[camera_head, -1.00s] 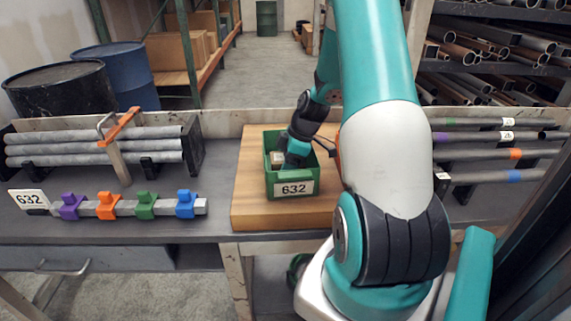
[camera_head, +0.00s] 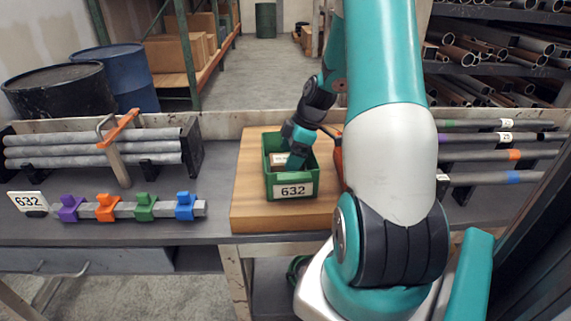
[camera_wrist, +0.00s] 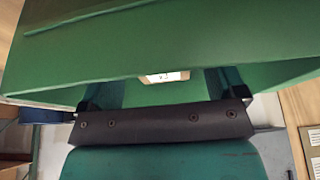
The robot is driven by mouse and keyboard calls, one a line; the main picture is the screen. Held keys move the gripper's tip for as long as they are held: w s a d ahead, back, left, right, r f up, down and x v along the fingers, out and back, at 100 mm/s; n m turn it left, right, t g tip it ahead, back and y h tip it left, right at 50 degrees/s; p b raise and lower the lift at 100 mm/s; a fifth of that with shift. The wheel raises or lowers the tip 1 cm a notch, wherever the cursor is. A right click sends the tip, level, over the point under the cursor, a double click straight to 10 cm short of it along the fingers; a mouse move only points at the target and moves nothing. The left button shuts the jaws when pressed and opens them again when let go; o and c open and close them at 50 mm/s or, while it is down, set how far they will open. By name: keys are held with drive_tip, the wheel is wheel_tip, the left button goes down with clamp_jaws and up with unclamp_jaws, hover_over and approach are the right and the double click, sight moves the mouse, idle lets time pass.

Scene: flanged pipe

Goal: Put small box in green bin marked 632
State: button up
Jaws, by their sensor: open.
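The green bin marked 632 (camera_head: 291,191) stands on a wooden board on the bench. A small tan box (camera_head: 281,159) with a pale face shows inside the bin, beside my fingers. My gripper (camera_head: 294,162) points down into the bin from above, its tips at or just inside the opening. In the wrist view, the green wall of the bin (camera_wrist: 160,40) fills the top. A sliver of the box (camera_wrist: 166,77) shows past my gripper's dark palm. My fingers (camera_wrist: 163,92) stand apart, with their tips hidden; I see no grip on the box.
The wooden board (camera_head: 260,212) has bare room left of the bin. Purple, orange, green and blue clamps (camera_head: 107,207) sit on a bar at the left, beside a 632 sign (camera_head: 27,200). Grey pipes (camera_head: 95,148) lie in a rack behind; more rods (camera_head: 490,155) lie at right.

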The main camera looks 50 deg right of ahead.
drive_tip(key=v, duration=0.8)
drive_tip(key=shift+r, duration=0.15)
drive_tip(key=w+a+r+g, duration=0.1)
drive_tip(key=a+r, duration=0.2)
drive_tip(key=a, duration=0.8)
drive_tip(key=w+a+r+g, duration=0.1)
drive_tip(key=w+a+r, duration=0.15)
drive_tip(key=a, duration=0.95)
drive_tip(key=s+a+r+m+g+y, duration=0.1)
drive_tip(key=s+a+r+m, duration=0.1)
drive_tip(key=s+a, duration=1.3)
drive_tip(key=a+r, duration=0.1)
drive_tip(key=a, duration=0.2)
drive_tip(key=shift+s, duration=0.35)
wheel_tip(320, 180, up, 6)
drive_tip(key=p, duration=0.6)
